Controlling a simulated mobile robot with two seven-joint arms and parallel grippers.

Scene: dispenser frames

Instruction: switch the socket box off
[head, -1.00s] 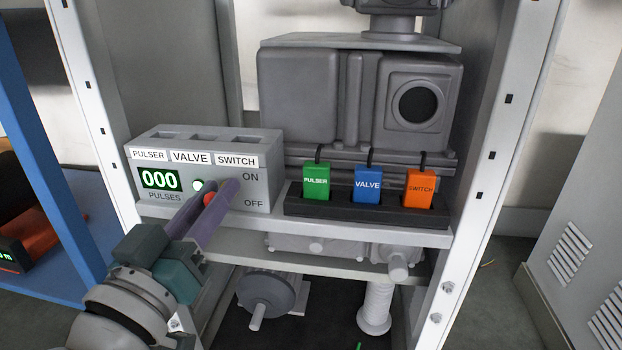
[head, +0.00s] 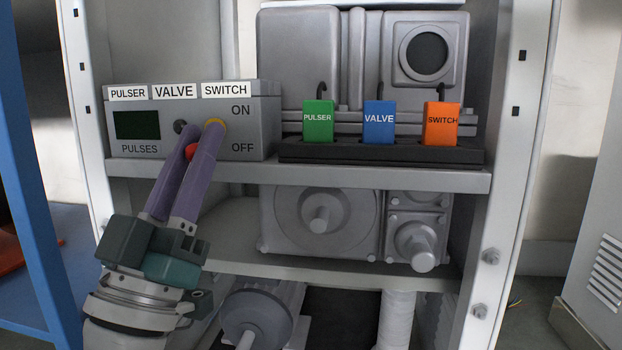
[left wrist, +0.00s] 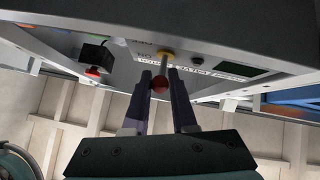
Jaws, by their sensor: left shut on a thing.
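The grey socket box (head: 262,120) stands on the shelf at the left in the head view. Its display (head: 137,125) is dark, and so is the small round lamp (head: 180,126). The switch has a yellow base (head: 215,124) between the ON and OFF marks and a red ball knob (head: 192,151). My left gripper (head: 200,129) comes from below and is shut on the lever at the knob. In the left wrist view the red knob (left wrist: 159,85) sits between the two purple fingers, below the yellow base (left wrist: 166,54). My right gripper is not in view.
A black holder (head: 400,153) on the same shelf, right of the box, carries a green PULSER plug (head: 318,122), a blue VALVE plug (head: 379,122) and an orange SWITCH plug (head: 441,124). Grey machinery (head: 320,212) fills the space below. White frame posts (head: 517,130) flank the shelf.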

